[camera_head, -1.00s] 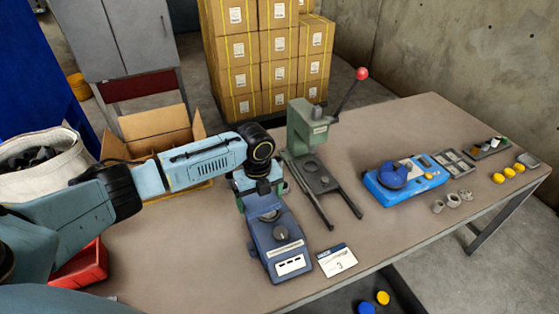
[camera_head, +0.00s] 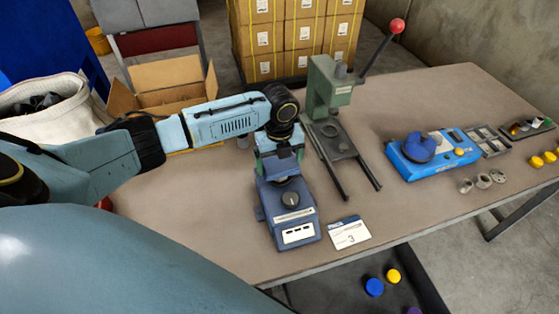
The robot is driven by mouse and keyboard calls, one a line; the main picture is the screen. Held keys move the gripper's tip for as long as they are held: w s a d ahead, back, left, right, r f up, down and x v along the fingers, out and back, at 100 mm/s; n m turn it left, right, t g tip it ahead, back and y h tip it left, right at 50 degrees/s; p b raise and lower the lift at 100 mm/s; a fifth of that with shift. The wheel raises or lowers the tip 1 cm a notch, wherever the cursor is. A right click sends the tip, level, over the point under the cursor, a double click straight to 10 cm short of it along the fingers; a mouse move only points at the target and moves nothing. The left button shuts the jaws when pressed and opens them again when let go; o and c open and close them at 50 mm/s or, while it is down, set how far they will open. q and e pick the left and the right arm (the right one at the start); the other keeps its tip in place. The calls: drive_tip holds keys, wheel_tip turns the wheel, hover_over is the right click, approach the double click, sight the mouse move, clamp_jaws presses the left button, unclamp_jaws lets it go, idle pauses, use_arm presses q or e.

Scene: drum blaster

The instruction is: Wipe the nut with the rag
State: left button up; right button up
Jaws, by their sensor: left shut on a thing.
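My left gripper (camera_head: 280,160) points down at the back of a dark blue machine (camera_head: 292,232) with a round knob on top. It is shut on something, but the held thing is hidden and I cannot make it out. Several small grey metal rings, possibly nuts, lie on the right of the table; one ring (camera_head: 484,181) is beside the bright blue device (camera_head: 432,162). I cannot pick out a rag in this view. My right gripper is not in view.
A green press (camera_head: 328,88) with a red-knobbed lever stands behind the dark blue machine. A white card (camera_head: 349,232) lies beside it. Yellow caps (camera_head: 536,162) and small trays (camera_head: 488,140) are at the right. The front left of the table (camera_head: 190,210) is bare.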

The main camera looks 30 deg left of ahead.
use_arm(q)
drive_tip(key=shift+f, duration=0.45)
idle(0.4)
drive_tip(key=shift+w+d+b, duration=0.4)
drive_tip(key=shift+w+d, duration=0.3)
drive_tip(key=shift+w, duration=0.15)
drive_tip(key=shift+s+a+r+p, duration=0.1)
drive_tip(key=shift+s+a+p, duration=0.7)
drive_tip(key=shift+p, duration=0.35)
drive_tip(key=shift+s+a+p, duration=0.65)
drive_tip(key=shift+s+p, duration=0.2)
drive_tip(key=shift+s, duration=0.1)
drive_tip(key=shift+d, duration=0.1)
